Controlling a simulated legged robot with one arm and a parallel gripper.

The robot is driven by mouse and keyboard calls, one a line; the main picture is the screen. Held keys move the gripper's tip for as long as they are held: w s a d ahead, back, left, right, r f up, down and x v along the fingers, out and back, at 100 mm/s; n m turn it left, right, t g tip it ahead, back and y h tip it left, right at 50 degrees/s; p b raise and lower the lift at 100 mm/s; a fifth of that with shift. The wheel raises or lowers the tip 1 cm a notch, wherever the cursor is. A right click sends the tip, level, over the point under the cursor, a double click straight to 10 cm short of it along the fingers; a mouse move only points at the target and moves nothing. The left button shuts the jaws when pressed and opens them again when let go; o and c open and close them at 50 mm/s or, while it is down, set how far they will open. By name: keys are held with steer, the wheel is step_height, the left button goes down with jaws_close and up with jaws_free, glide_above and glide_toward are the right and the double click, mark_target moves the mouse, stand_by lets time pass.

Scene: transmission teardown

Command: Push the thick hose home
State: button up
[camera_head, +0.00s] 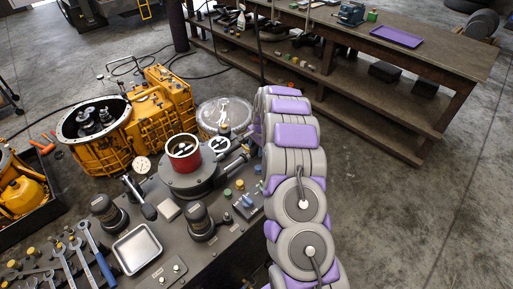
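I cannot make out the thick hose for certain. A thin dark line (128,60) arches above the yellow transmission housing (165,105), but I cannot tell whether it is a hose. Dark ribbed cylindrical parts (235,160) lie beside the grey round fixture with a red ring (184,152), partly covered by my arm. My purple and grey arm runs up from the bottom through the middle of the view. My gripper cannot be made out, and whatever lies behind the arm is hidden.
A grey bench (208,262) carries wrenches (97,248), a metal tray (137,247) and dark cylinders (109,211). A clear round tub (224,112) stands behind. A wooden workbench (446,62) with a purple tray (397,36) is at back right. Floor at right is clear.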

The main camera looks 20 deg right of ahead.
mark_target(247, 152)
jaws_close()
steer(key=shift+a, duration=0.1)
steer(key=a, duration=0.1)
steer(key=s+a+p, duration=0.1)
steer(key=a, duration=0.1)
steer(key=shift+s+a+p, duration=0.25)
steer(key=shift+a+p, duration=0.05)
steer(key=shift+p, duration=0.05)
steer(key=shift+a, duration=0.4)
steer(key=shift+s, duration=0.1)
steer(key=shift+o, duration=1.5)
jaws_free()
steer(key=shift+o, duration=0.6)
steer(key=shift+a, duration=0.3)
